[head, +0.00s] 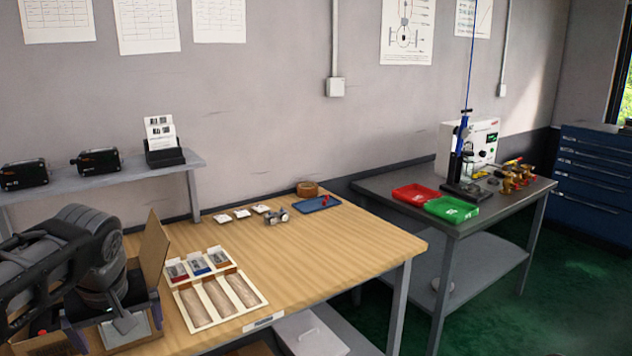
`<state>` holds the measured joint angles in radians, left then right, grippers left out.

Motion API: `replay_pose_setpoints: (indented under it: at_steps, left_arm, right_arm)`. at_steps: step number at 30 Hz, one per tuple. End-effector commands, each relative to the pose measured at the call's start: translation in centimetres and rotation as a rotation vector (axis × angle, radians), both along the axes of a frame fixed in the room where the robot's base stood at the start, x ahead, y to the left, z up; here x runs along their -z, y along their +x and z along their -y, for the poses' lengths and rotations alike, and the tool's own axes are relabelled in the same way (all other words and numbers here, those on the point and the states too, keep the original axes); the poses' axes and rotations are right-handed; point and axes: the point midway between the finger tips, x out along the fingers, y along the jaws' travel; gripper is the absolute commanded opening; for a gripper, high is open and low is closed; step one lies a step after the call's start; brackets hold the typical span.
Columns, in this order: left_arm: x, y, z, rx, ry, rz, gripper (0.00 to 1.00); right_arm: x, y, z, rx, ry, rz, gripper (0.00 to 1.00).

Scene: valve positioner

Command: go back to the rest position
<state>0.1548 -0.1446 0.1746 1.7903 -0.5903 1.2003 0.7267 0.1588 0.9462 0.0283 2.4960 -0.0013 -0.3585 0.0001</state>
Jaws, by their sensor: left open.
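My left arm (85,245) comes in from the left, over the left end of the wooden workbench (350,245). Its gripper (115,322) points down, with its two dark fingers apart. It is at an open cardboard box (155,250) with a raised flap; the arm hides much of this box. I see nothing held between the fingers. My right gripper is not in view.
A tray with compartments (205,318) lies right of the gripper. Small white cards (242,213), a metal part (277,217) and a blue tray (318,204) lie farther back. A grey table (370,184) with red (415,193) and green (450,209) trays stands right.

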Motion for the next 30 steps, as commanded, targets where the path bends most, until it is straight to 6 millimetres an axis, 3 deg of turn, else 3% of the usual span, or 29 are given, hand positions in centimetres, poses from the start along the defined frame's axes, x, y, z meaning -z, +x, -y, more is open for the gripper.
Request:
replay_pose_setpoints:
  at_steps: [11,17,20,23,24,26,30]
  left_arm:
    - [-0.2,5.0,2.9,0.215,-0.016,0.182,1.0]
    - [4.0,8.5,7.1,0.375,-0.07,0.263,1.0]
    - [7.7,10.0,9.8,0.453,-0.113,0.29,1.0]
    - [13.3,10.6,13.3,0.522,-0.174,0.302,1.0]
    - [16.0,10.4,14.8,0.545,-0.201,0.303,1.0]
    - [20.5,9.6,17.1,0.568,-0.242,0.295,1.0]
    - [30.2,4.9,21.2,0.578,-0.318,0.234,1.0]
  right_arm:
    - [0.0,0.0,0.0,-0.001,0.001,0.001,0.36]
    - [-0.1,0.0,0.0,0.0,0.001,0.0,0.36]
    - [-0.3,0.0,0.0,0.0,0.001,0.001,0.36]
    - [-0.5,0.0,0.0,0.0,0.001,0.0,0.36]
    - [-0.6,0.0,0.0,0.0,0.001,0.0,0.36]
    - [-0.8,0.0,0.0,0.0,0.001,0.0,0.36]
    - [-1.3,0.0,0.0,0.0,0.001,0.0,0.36]
